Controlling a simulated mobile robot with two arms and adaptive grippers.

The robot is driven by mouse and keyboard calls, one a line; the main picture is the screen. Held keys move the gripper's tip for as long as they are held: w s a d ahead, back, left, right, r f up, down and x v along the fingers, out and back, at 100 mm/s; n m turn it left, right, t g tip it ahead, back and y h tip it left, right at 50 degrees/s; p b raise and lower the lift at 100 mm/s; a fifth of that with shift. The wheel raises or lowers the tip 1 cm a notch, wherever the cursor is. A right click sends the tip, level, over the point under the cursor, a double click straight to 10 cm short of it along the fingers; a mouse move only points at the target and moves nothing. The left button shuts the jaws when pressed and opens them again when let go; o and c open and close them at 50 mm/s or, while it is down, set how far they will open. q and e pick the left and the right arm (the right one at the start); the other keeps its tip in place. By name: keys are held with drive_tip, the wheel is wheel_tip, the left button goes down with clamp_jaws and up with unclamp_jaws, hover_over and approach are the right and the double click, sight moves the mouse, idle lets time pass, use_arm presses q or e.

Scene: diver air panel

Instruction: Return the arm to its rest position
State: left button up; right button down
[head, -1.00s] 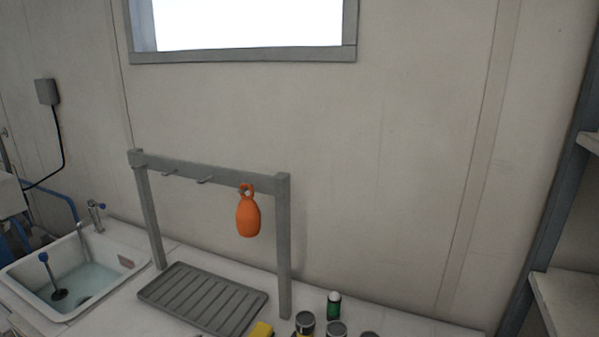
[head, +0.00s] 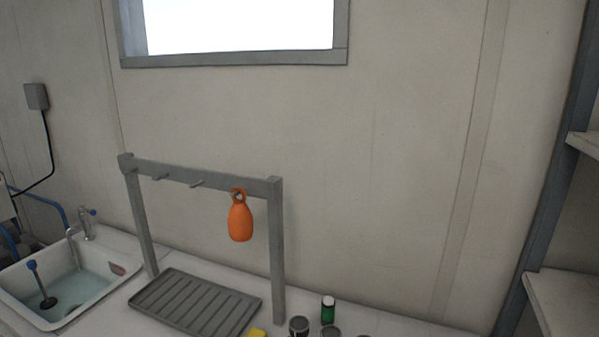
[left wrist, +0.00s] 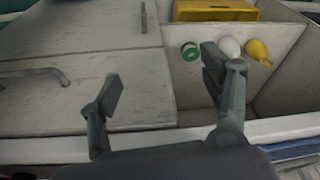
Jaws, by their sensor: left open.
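My left gripper (left wrist: 160,92) shows in the left wrist view with its two fingers spread apart and nothing between them. It is in front of a pale cabinet door (left wrist: 80,90) and an open compartment (left wrist: 205,95). Neither of my grippers shows in the head view, and my right gripper is in no view.
A grey rack (head: 205,174) holds a hanging orange item (head: 240,220) above a ribbed tray (head: 195,302). A sink (head: 65,290) stands at the left. Several small containers, one green (head: 328,310), stand at the counter's front. A shelf (head: 570,300) is at the right.

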use_arm(q)
drive_tip(key=s+f+g+b, duration=0.1)
drive_tip(key=s+f, duration=0.2)
drive_tip(key=f, duration=1)
drive_tip(key=s+f+b, duration=0.1)
drive_tip(key=s+f, duration=0.2)
drive_tip(key=f, duration=0.9)
drive_tip(key=s+a+f+g+b, duration=0.1)
drive_tip(key=s+a+f, duration=0.2)
drive_tip(key=s+f, duration=0.9)
drive_tip(key=shift+s+a+f+b, duration=0.15)
drive_tip(key=shift+s+b, duration=0.25)
drive_tip(key=shift+s, duration=0.55)
